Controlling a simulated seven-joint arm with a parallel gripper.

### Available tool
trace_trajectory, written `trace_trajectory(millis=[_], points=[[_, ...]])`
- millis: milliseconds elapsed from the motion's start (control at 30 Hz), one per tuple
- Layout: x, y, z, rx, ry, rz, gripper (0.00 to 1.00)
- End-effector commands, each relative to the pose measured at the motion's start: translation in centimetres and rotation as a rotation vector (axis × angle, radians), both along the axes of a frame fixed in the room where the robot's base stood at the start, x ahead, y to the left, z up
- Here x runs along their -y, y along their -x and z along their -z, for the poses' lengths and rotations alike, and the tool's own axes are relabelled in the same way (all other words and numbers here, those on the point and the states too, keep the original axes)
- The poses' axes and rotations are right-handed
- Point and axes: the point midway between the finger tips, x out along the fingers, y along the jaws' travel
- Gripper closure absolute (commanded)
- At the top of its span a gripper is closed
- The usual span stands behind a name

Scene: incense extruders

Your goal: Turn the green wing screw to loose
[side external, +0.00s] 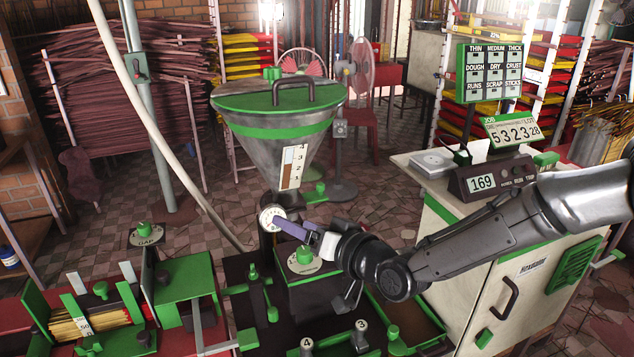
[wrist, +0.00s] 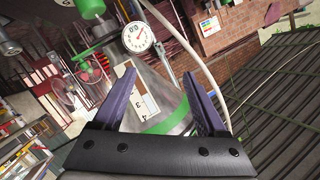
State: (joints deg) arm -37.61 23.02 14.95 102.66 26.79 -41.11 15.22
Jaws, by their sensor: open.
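A small green winged piece (side external: 317,191), which looks like the wing screw, sits low on the right of the grey hopper (side external: 255,165). A green handle-like piece (wrist: 83,56) in the wrist view, left of the hopper cone (wrist: 165,85), may be the same one; I cannot be sure. My gripper (side external: 283,226) is just below the hopper, with its purple fingers pointing left toward the round white gauge (side external: 268,217). In the wrist view my gripper (wrist: 158,72) has its fingers spread, with nothing held between them. The gauge (wrist: 138,37) appears beyond the fingertips.
A green knob (side external: 304,253) on a dial plate stands just under my gripper. Green valve handles (side external: 255,276) rise to its left, and numbered weights (side external: 361,328) stand in front. A white cabinet (side external: 480,250) with a display stands at right. A pale hose (side external: 165,135) hangs left of the hopper.

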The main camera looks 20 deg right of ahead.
Motion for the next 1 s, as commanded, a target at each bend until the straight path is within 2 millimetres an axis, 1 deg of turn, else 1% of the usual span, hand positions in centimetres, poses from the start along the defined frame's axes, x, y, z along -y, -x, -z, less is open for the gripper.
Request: trace_trajectory(millis=[33,233,500,600,800,1000], points=[[0.2,-0.2,-0.9,-0.01,-0.074,0.033,0.25],[1.3,-1.0,-3.2,-0.067,-0.366,0.154,0.25],[2.7,-1.6,-5.7,-0.132,-0.748,0.293,0.25],[3.2,-1.7,-6.3,-0.149,-0.861,0.33,0.25],[3.7,-1.8,-6.9,-0.169,-0.998,0.372,0.25],[3.8,-1.9,-7.0,-0.174,-1.032,0.384,0.25]])
